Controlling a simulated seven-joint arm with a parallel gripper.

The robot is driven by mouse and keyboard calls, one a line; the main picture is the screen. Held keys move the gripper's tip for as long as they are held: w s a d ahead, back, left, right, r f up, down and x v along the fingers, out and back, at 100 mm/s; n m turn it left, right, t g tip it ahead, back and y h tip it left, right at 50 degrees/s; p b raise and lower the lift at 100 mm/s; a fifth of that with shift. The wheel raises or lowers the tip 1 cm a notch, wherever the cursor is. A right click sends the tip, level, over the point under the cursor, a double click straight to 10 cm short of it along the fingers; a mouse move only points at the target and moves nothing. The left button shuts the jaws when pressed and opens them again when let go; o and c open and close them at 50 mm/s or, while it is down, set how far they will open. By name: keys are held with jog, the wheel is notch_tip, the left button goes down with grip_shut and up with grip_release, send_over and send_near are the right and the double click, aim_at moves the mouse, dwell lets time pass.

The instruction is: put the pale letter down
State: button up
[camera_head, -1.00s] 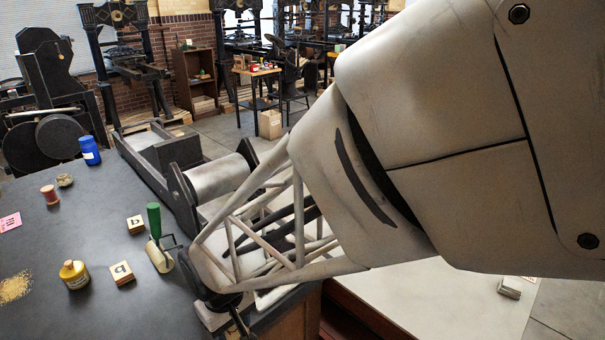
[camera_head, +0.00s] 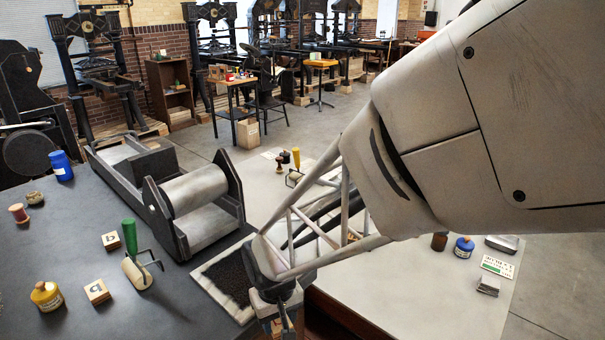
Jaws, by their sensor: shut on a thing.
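My gripper (camera_head: 286,322) is at the bottom edge of the view, by the front right corner of the dark table, beside a black textured pad with a pale border (camera_head: 212,289). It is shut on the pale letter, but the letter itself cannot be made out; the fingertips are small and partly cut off. Two pale wooden letter blocks lie on the dark table (camera_head: 60,270) to the left: a farther letter block (camera_head: 111,241) and a nearer letter block (camera_head: 97,291).
A green-handled roller (camera_head: 138,270) lies between the blocks and the pad. A yellow jar (camera_head: 46,295) and a blue bottle (camera_head: 61,165) stand left. A small press with a grey roller (camera_head: 200,198) stands behind. A pale table (camera_head: 420,300) to the right has mostly clear surface.

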jog(key=w+d+f+m, duration=0.1)
jog(key=d+f+m, duration=0.15)
jog(key=d, duration=0.75)
jog(key=w+d+f+m, duration=0.1)
jog(key=d+m, duration=0.3)
jog(key=d, duration=0.5)
jog(key=s+d+f+m, duration=0.1)
jog(key=s+d+m, duration=0.2)
jog(key=d, duration=0.5)
jog(key=s+d+f+m, duration=0.2)
jog(key=s+d+m, duration=0.2)
jog(key=d, duration=0.5)
jog(key=shift+s+d+f, duration=0.25)
jog(key=shift+s+f, duration=0.05)
jog(key=shift+s, duration=0.1)
send_over(436, 310)
jog(key=shift+s+f, duration=0.1)
jog(key=shift+f, duration=0.65)
jog(key=shift+f, duration=1.75)
jog(key=shift+f, duration=0.1)
